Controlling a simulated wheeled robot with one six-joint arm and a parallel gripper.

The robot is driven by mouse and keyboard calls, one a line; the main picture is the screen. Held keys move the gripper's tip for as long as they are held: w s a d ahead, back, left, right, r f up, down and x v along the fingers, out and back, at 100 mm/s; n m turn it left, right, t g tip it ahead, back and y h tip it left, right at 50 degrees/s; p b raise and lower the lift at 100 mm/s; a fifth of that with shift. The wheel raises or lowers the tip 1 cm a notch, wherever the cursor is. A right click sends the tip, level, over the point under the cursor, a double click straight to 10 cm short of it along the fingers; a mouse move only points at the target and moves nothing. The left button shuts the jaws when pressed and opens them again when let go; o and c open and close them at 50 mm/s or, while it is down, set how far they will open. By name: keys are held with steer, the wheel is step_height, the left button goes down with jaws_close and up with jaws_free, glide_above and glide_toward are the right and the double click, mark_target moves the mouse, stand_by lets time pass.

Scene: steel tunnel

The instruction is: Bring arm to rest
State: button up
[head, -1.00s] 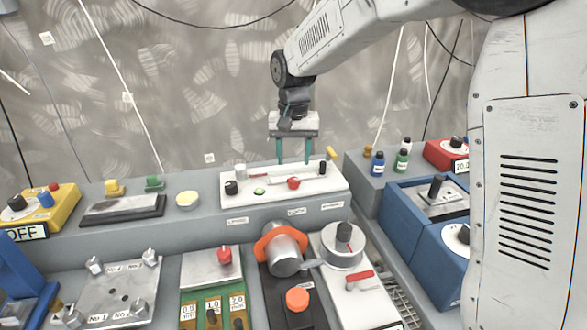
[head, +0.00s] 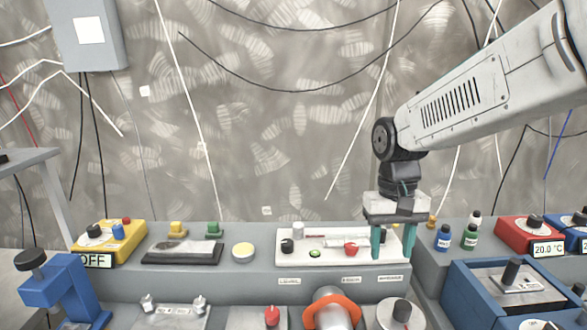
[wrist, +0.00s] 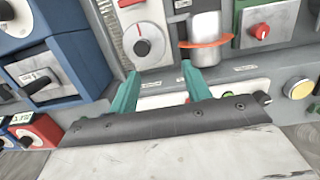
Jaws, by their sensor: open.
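My arm reaches in from the right in the head view and bends down at the wrist. My gripper (head: 393,243) points down with its two teal fingers apart and nothing between them. It hangs at the right end of a white panel box (head: 325,245) with a red knob and a green button. In the wrist view the open fingers (wrist: 165,88) show over the same white panel (wrist: 160,100). I cannot tell whether the fingertips touch it.
A metal cylinder with an orange collar (head: 332,310) and a round grey dial (head: 400,314) stand in front. Small bottles (head: 470,237), a red 20.0 °C box (head: 525,236) and a blue-framed unit (head: 510,290) are to the right. A yellow OFF box (head: 108,240) is left. The wall behind is open above.

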steer(key=s+d+r+t, duration=0.1)
steer(key=s+d, duration=0.2)
steer(key=s, duration=0.8)
steer(key=s+d+r+t, duration=0.1)
steer(key=s+d+r, duration=0.1)
steer(key=s, duration=0.9)
steer(key=shift+d+t, duration=0.4)
steer(key=shift+d, duration=0.45)
